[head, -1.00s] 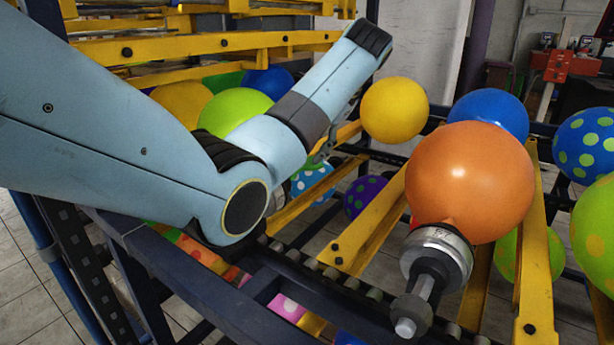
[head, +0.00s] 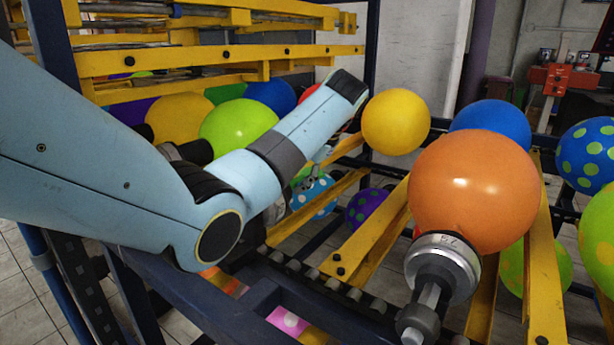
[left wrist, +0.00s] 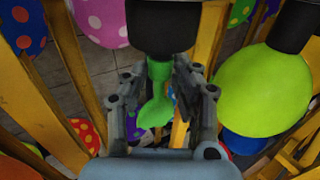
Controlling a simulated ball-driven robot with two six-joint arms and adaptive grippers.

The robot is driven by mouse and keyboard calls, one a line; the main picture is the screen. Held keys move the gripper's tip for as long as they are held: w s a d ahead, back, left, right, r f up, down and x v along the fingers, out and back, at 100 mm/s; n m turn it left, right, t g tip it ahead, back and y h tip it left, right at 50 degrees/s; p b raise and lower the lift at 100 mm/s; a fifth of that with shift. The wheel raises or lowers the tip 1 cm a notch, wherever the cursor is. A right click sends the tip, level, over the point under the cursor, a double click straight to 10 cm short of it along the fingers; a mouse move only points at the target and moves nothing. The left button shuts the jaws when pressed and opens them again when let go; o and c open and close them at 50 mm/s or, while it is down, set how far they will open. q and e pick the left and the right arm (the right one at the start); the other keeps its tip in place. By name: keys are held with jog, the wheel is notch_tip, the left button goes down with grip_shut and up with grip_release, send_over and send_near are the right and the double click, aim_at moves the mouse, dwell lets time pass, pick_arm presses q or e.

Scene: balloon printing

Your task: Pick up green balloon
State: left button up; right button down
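In the left wrist view, a small, limp-looking green balloon (left wrist: 156,84) hangs below a dark cylindrical holder. My left gripper (left wrist: 160,76) has a finger on each side of it. The fingers stand apart, with a gap on the right; I see no firm contact. In the head view my left arm covers most of this spot, and only a little of my left gripper (head: 318,160) shows below the forearm. A round lime green balloon (head: 236,124) sits behind the forearm; a lime one on a dark holder shows in the wrist view (left wrist: 272,92). My right gripper is not in view.
A yellow balloon (head: 396,122) and a large orange balloon (head: 475,190) on a metal holder stand right of my forearm. Yellow rails (head: 367,240) and a dark frame run below. More yellow bars (head: 220,58) cross above the balloons at upper left.

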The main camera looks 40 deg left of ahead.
pick_arm(q)
jog(key=shift+c, duration=1)
jog(key=shift+w+r, duration=0.1)
jog(key=shift+r, duration=0.3)
jog(key=w+d+r+p, duration=0.2)
jog(key=w+d+r, duration=0.3)
jog(key=d+r, duration=0.5)
jog(key=shift+d, duration=0.2)
jog(key=shift+r, duration=0.1)
